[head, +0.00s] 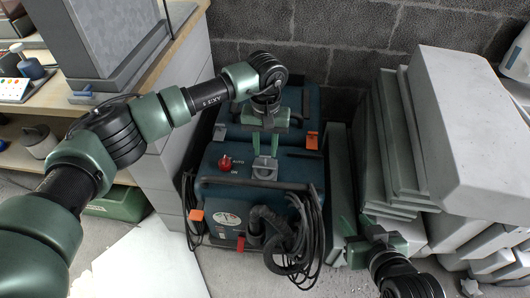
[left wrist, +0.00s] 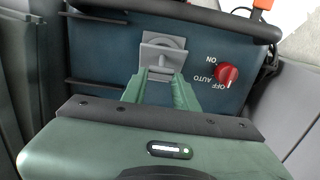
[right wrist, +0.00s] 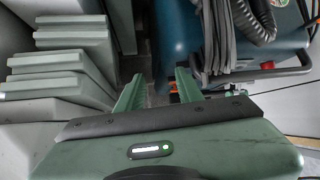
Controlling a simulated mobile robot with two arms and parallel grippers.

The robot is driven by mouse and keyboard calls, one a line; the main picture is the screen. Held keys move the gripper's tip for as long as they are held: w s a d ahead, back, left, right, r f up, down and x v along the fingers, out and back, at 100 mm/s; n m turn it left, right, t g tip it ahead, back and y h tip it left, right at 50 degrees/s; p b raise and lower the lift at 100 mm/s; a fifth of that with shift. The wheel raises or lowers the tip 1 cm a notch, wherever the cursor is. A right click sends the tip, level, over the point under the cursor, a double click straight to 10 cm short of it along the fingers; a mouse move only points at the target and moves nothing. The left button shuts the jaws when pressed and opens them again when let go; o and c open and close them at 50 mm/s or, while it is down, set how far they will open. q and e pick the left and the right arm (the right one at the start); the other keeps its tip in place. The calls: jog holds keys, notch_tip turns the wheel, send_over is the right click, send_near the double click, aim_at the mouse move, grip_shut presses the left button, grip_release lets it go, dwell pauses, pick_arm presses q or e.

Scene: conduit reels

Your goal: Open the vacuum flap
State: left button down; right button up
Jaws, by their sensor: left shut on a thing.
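The vacuum (head: 306,172) is a dark blue box standing on the floor against the block wall. Its light grey vacuum flap (head: 264,173) is on the upper face, beside the red switch knob (head: 225,162). The flap also shows in the left wrist view (left wrist: 163,50) as a grey square plate with a rounded part. My left gripper (head: 265,150) points down at the flap with its fingertips close together, shut on its near edge. The flap's angle is hard to tell. My right gripper (head: 361,226) is open and empty, low beside the vacuum's right side.
A black hose and cable (head: 302,240) hang on the vacuum's front. Grey slabs (head: 430,150) are stacked at the right. A workbench with shelves (head: 165,60) stands at the left. A white sheet (head: 140,262) lies on the floor in front.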

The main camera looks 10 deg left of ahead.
jog(key=shift+w+a+r+t, duration=0.15)
jog(key=shift+w+r+t, duration=0.25)
jog(key=shift+w+r, duration=0.05)
jog(key=shift+a, duration=0.1)
jog(key=c, duration=0.6)
jog(key=w+a+n, duration=0.1)
jog(key=a+n, duration=0.4)
jog(key=w+a+n+g+y, duration=0.1)
jog(key=a+n, duration=0.2)
jog(key=shift+w+a+f, duration=0.15)
jog(key=shift+w+f, duration=0.05)
jog(key=shift+w, duration=0.1)
grip_shut()
jog(key=n+t+h, duration=0.1)
jog(key=n+h, duration=0.2)
jog(key=n, duration=2.3)
send_near(264, 164)
jog(key=w, duration=0.2)
jog(key=w+f, duration=0.1)
jog(key=w, duration=0.2)
jog(key=shift+w+f, duration=0.3)
jog(key=shift+f, duration=0.1)
